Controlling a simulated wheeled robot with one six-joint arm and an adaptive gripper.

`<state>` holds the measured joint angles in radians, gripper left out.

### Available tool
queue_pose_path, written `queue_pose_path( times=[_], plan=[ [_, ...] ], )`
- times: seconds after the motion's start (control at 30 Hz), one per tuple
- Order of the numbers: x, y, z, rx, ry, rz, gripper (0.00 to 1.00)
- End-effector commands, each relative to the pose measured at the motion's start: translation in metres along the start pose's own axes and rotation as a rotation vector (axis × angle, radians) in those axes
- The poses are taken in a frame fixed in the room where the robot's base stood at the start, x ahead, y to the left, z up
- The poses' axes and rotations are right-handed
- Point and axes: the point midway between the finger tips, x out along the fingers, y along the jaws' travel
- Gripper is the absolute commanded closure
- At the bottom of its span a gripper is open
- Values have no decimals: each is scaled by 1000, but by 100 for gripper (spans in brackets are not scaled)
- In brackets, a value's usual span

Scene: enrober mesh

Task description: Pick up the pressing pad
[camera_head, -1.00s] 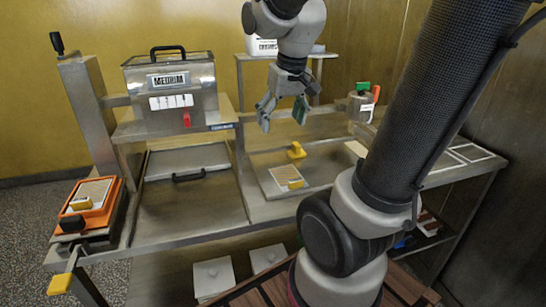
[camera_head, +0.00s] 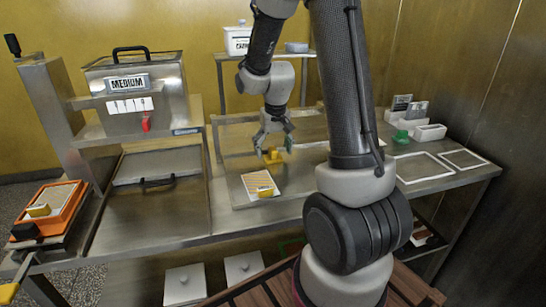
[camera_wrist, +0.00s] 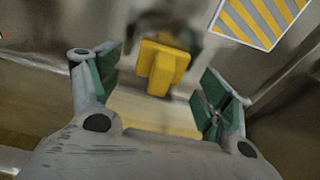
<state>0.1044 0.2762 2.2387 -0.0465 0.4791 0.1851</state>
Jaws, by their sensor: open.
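In the wrist view the yellow pad (camera_wrist: 163,68) shows blurred, between and ahead of the two green-lined fingers. In the wrist view my gripper (camera_wrist: 161,88) is empty.
A steel hopper marked MEDIUM (camera_head: 132,88) stands at left, with an orange tray (camera_head: 55,215) at the far left. White bins (camera_head: 430,132) and outlined frames are at right.

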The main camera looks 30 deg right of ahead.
Motion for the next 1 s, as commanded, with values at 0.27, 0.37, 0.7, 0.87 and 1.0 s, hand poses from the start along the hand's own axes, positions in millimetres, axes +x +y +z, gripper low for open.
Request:
queue_pose_path(
  times=[0.27,0.37,0.7,0.87,1.0],
  plan=[
    [16,0,0,0,1,0,21],
    [16,0,0,0,1,0,21],
    [16,0,0,-1,1,0,71],
    [16,0,0,-1,1,0,71],
    [7,0,-2,-1,4,0,71]
  ],
)
